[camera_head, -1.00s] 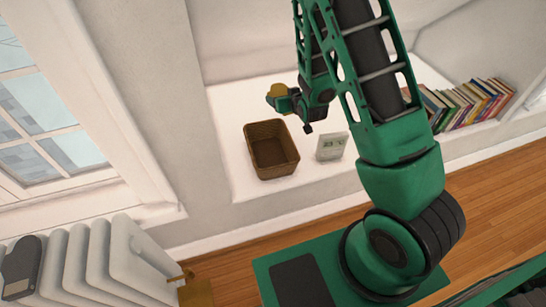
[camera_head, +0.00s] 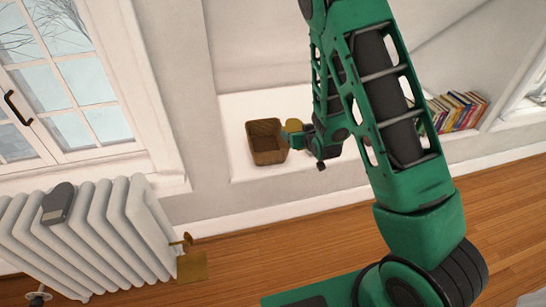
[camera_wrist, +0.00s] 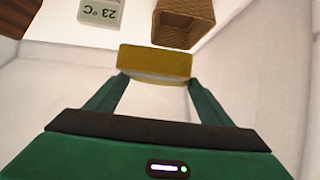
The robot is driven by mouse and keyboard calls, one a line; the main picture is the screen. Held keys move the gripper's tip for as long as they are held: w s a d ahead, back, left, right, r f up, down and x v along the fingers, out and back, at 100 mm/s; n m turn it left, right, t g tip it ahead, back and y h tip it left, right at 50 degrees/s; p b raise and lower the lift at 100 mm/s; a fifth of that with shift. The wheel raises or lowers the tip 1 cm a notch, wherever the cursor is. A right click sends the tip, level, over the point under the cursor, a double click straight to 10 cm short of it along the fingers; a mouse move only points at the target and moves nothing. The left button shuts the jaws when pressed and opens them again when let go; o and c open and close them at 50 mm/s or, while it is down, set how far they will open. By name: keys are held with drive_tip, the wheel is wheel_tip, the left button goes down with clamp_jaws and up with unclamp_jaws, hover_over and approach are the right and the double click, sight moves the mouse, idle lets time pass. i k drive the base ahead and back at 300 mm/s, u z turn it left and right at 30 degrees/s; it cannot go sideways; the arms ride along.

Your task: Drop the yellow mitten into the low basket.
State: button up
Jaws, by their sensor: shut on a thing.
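The yellow mitten (camera_wrist: 155,62) is held between the two green fingers of my gripper (camera_wrist: 155,88) in the wrist view. In the head view the mitten (camera_head: 293,125) shows as a small mustard patch at the tip of my gripper (camera_head: 296,137). The low basket (camera_head: 268,156) is brown, woven and open-topped, and stands on the white ledge. In the head view the mitten appears just right of the basket's upper rim. In the wrist view the basket (camera_wrist: 184,36) shows beyond the mitten, partly cut off by the top edge. I cannot tell the mitten's exact height above the ledge.
A thermometer display (camera_wrist: 102,12) reading 23 °C stands near the basket; my arm hides it in the head view. Books (camera_head: 460,110) stand on the ledge at right. A white radiator (camera_head: 95,235) with a grey device (camera_head: 58,203) is at left.

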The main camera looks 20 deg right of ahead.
sight(268, 148)
drive_tip(key=k, duration=0.5)
drive_tip(key=z, duration=1.4)
drive_tip(key=i, duration=1.05)
drive_tip(key=u, duration=1)
drive_tip(key=i, duration=1)
drive_tip(key=z, duration=0.05)
